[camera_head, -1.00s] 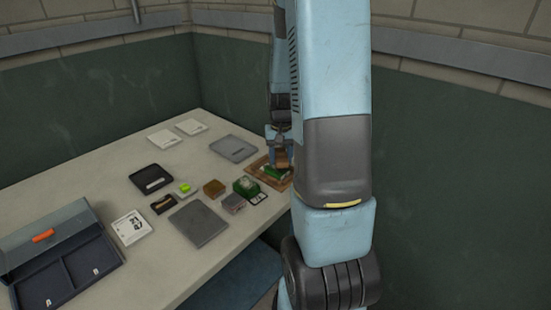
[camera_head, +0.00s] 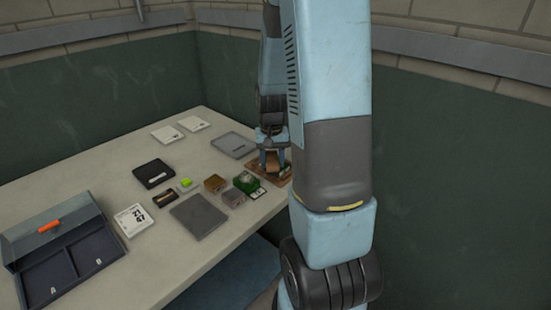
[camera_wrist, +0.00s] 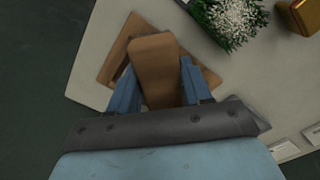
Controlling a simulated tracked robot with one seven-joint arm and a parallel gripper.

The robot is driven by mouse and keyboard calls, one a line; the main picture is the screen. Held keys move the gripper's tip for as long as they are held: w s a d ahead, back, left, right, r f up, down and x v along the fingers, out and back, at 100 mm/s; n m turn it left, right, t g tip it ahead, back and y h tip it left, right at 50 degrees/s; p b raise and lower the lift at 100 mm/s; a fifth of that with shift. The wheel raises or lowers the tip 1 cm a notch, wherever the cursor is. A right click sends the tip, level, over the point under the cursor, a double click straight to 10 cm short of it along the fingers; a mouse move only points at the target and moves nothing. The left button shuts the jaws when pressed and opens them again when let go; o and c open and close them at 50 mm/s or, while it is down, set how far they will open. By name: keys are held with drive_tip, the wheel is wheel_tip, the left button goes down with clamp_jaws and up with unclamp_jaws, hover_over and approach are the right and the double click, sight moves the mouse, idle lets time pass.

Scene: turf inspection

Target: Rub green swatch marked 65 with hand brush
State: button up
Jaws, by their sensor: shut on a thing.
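My gripper (camera_head: 272,160) is shut on a wooden hand brush, held over a brown wooden tray (camera_head: 283,180) at the table's right end. In the wrist view, the brush's brown wooden back (camera_wrist: 152,62) lies between my blue fingers (camera_wrist: 155,85), with the tray's edge (camera_wrist: 112,48) beneath. The brush hides most of the tray, including whatever green piece lies in it; contact cannot be told. A green turf block (camera_head: 247,183) with a whitish top stands just outside the tray, left of it; it also shows in the wrist view (camera_wrist: 222,22). I cannot read a 65 anywhere.
A brown block (camera_head: 215,184), a grey block (camera_head: 233,198) and a small card (camera_head: 258,193) lie near the turf block. Grey flat trays (camera_head: 199,216), a black tray (camera_head: 153,173) and a white number card (camera_head: 134,219) lie further left. An open toolbox (camera_head: 65,260) stands front left.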

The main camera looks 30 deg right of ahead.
sight(273, 158)
drive_tip(key=shift+r, duration=3.95)
drive_tip(key=shift+s+d, duration=0.1)
